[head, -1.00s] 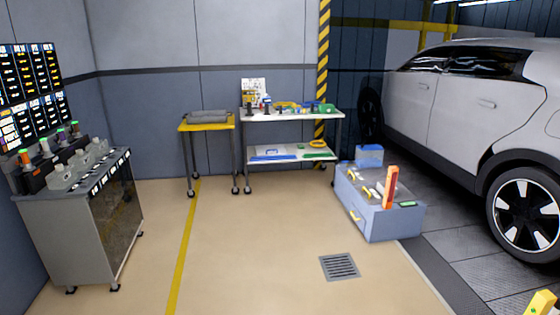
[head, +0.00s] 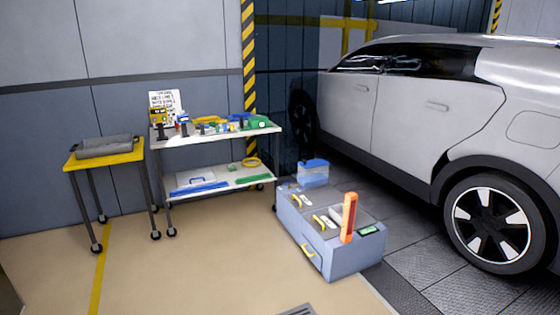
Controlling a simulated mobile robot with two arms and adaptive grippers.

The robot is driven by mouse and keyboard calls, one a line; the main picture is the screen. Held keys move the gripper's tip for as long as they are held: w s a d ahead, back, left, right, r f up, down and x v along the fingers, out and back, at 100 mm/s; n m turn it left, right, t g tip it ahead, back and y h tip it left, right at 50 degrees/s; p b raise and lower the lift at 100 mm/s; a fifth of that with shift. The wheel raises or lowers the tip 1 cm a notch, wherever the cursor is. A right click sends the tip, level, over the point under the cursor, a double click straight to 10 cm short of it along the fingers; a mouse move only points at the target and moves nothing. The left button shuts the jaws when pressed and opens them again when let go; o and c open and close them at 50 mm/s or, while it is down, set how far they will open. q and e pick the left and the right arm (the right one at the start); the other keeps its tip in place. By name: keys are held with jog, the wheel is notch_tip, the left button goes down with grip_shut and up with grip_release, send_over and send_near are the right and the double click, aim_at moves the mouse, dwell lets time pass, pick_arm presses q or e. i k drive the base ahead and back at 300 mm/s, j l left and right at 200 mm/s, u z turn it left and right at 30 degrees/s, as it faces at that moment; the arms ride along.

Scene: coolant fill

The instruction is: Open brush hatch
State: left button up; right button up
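A low blue-grey floor unit (head: 345,262) stands beside the car, right of the middle of the head view. Its top has small panels with yellow handles (head: 297,200), and another yellow handle (head: 308,250) is on its front-left side. The panels look shut, and I cannot tell which of them is the brush hatch. An upright orange bar (head: 349,217) and a small green display (head: 370,230) are at its right end. Neither of my grippers is in view.
A white two-shelf cart (head: 222,182) with tools and a yellow-topped cart (head: 105,160) stand along the wall. A blue-lidded container (head: 313,173) is behind the unit. The silver car (head: 420,110) bounds the right. The beige floor (head: 190,275) in front is clear.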

aim_at(313, 198)
jog(key=i+l+z, duration=0.2)
jog(key=i+z, duration=0.15)
jog(key=i, duration=0.75)
jog(key=i+j+z, duration=0.1)
jog(key=i+z, duration=0.25)
jog(key=i, duration=0.8)
